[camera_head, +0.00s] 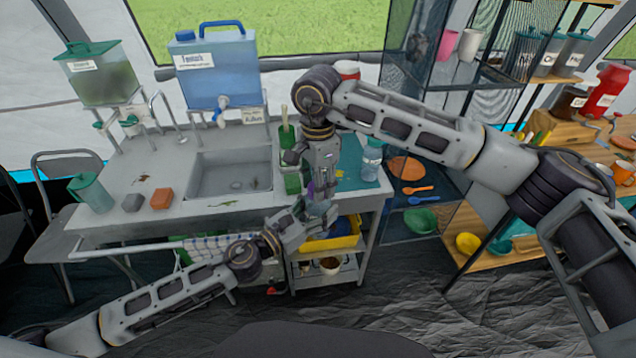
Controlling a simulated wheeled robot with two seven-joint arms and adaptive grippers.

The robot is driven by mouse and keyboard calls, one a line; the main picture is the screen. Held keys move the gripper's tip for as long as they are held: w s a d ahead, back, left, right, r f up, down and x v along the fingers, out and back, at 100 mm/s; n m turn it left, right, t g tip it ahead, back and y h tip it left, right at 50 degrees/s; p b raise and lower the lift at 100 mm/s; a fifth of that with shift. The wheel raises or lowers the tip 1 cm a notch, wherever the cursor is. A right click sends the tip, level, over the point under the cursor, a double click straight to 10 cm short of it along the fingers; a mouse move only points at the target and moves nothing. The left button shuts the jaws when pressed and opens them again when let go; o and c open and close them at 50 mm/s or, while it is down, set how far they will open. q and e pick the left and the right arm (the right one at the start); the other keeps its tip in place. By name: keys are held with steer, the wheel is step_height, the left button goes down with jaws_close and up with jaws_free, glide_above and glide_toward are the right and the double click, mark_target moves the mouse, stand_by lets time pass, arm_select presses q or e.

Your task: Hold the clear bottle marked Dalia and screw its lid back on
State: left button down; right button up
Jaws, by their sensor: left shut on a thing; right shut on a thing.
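My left gripper (308,217) is in front of the counter's front edge, shut on a clear bluish bottle (321,209) that is mostly hidden by the fingers. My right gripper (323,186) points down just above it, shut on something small. A bit of purple (311,189) shows at its fingertips, and it looks like the lid. I cannot tell whether the lid touches the bottle's neck. No name is readable on the held bottle.
Another clear bottle (371,162) stands on the counter's right end. A sink (232,175) is to the left, with green bottles (287,135) beside it. A yellow tray (335,238) sits on the shelf below. A rack (440,110) stands to the right.

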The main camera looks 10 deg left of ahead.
steer(key=m, duration=1.1)
steer(key=o, duration=1.1)
steer(key=shift+r, duration=0.1)
steer(key=shift+r, duration=2.15)
steer(key=shift+r, duration=0.1)
